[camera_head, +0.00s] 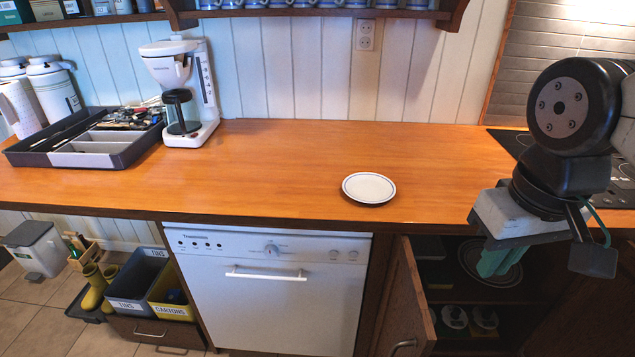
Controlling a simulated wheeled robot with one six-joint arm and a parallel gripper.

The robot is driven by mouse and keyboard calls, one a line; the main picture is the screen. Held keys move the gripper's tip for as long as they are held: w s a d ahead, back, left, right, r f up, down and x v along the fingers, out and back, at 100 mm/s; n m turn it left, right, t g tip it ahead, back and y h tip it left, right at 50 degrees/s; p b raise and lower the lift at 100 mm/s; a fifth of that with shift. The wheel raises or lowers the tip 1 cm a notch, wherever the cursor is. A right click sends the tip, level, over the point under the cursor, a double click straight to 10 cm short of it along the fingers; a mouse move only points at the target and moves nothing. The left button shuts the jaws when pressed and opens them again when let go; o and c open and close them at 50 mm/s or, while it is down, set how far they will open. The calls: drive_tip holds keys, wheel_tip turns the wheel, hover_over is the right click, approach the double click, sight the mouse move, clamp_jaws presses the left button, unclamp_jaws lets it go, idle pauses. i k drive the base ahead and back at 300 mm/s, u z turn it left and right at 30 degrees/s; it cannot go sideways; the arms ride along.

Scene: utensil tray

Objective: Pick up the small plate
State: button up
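The small plate (369,187) is white and round with a thin dark ring near its rim. It lies flat on the wooden counter (275,170), right of the middle and near the front edge. My gripper (497,262) is at the right of the picture, pointing down, with teal fingers. In the picture it is right of and lower than the small plate, well apart from it. The fingers overlap one another from this angle, so I cannot tell whether they are open or shut. Nothing is seen held between them.
A coffee maker (190,95) and a grey utensil tray (100,159) stand at the left. A dishwasher (268,290) is below the counter. A cabinet door (402,305) stands open; a plate (472,255) inside is partly behind my fingers. The counter around the small plate is clear.

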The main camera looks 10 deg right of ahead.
sight(367, 188)
drive_tip(key=u, duration=0.65)
drive_tip(key=k, duration=0.9)
drive_tip(key=u, duration=1.1)
drive_tip(key=k, duration=0.5)
drive_tip(key=u, duration=0.15)
drive_tip(key=i, duration=1.6)
drive_tip(key=z, duration=1.55)
drive_tip(key=i, duration=0.6)
drive_tip(key=z, duration=0.7)
